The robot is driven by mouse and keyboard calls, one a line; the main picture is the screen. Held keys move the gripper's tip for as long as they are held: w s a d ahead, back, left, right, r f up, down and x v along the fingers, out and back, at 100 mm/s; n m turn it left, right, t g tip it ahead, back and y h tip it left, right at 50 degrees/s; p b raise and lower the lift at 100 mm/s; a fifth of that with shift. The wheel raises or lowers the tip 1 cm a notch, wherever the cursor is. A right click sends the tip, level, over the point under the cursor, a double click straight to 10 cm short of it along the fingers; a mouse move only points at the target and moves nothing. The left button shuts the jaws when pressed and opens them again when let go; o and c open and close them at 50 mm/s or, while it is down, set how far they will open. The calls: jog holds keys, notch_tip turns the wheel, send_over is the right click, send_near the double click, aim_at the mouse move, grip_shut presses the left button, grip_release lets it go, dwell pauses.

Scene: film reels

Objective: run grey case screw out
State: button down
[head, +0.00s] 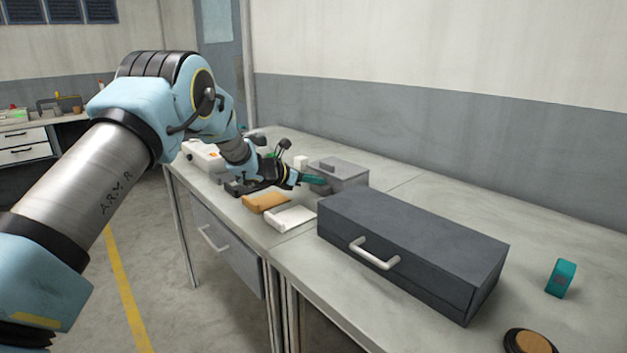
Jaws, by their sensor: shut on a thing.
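A light grey case (346,172) stands on the workbench behind the big dark box, with what looks like a small handle or knob on its lid. My gripper (303,179) is at the near left side of this case, pointing right. No screw can be made out at this size; the gripper and the teal thing cover part of the case's side.
A large dark grey box (415,237) with a pale handle fills the middle of the bench (400,325). A tan block (266,202) and a white block (290,218) lie below my gripper. A teal item (561,278) and a round wood-topped thing (529,341) are at right.

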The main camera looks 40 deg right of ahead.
jog(key=shift+f+b, duration=0.15)
jog(key=shift+b, duration=0.4)
jog(key=shift+s+f+t+b, duration=0.1)
jog(key=shift+t+b, duration=0.3)
jog(key=shift+b, duration=0.3)
jog(key=n+b, duration=0.1)
jog(key=b, duration=0.1)
jog(key=shift+s+d+t+b, duration=0.1)
jog(key=shift+t+b, duration=0.2)
jog(key=n+t+b, duration=0.1)
jog(key=b, duration=0.3)
jog(key=n+t+b, duration=0.1)
jog(key=b, duration=0.3)
jog(key=shift+s+n+t+b, duration=0.25)
jog(key=shift+n+t+b, duration=0.05)
jog(key=shift+t+b, duration=0.1)
jog(key=shift+n+t+b, duration=0.3)
jog(key=shift+t+b, duration=0.1)
jog(key=shift+b, duration=0.55)
jog(key=shift+r+n+t+y+b, duration=0.3)
jog(key=shift+r+b, duration=0.05)
jog(key=shift+b, duration=0.15)
jog(key=c, duration=0.7)
grip_release()
jog(key=shift+s+f, duration=0.1)
